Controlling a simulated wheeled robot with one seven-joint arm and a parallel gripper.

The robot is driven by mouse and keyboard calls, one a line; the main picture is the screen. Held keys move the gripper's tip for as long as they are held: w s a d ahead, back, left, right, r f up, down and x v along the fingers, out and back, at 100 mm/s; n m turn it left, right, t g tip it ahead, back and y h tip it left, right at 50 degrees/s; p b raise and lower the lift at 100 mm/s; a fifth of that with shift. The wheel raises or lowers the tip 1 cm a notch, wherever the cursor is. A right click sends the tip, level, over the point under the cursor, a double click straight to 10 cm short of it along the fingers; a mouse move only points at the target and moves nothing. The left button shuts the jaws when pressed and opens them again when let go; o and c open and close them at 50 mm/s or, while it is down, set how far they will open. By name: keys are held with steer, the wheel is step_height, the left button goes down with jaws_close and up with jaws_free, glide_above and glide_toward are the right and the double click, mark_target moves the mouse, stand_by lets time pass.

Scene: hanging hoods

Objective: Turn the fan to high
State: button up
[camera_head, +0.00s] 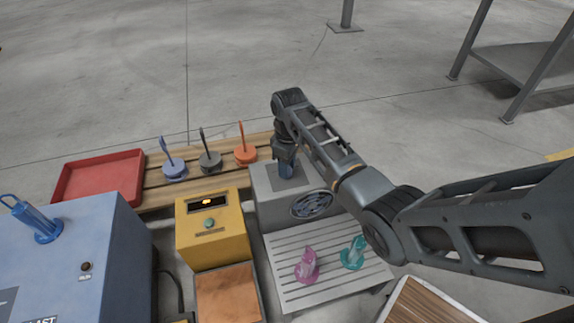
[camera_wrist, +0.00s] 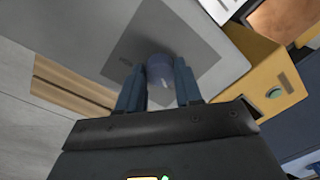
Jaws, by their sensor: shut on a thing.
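The fan unit is a grey box (camera_head: 268,208) with a round dark grille (camera_head: 312,205) on its front, standing right of the yellow box. On its top is a darker grey square plate (camera_wrist: 140,45) with a round blue-grey knob (camera_wrist: 160,72), seen in the wrist view. My gripper (camera_head: 287,172) reaches down onto the box top from above. In the wrist view its two blue fingers (camera_wrist: 158,84) are shut on the knob, one on each side. The knob's pointer and any setting marks cannot be read. In the head view the fingers hide the knob.
A yellow box (camera_head: 212,240) with a lit display and green button stands left. A slatted rack (camera_head: 318,290) in front holds pink (camera_head: 307,268) and teal (camera_head: 353,254) pieces. Behind are handled discs (camera_head: 210,163) on wood and a red tray (camera_head: 100,180). A blue cabinet (camera_head: 85,255) stands far left.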

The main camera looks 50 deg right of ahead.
steer(key=c, duration=0.4)
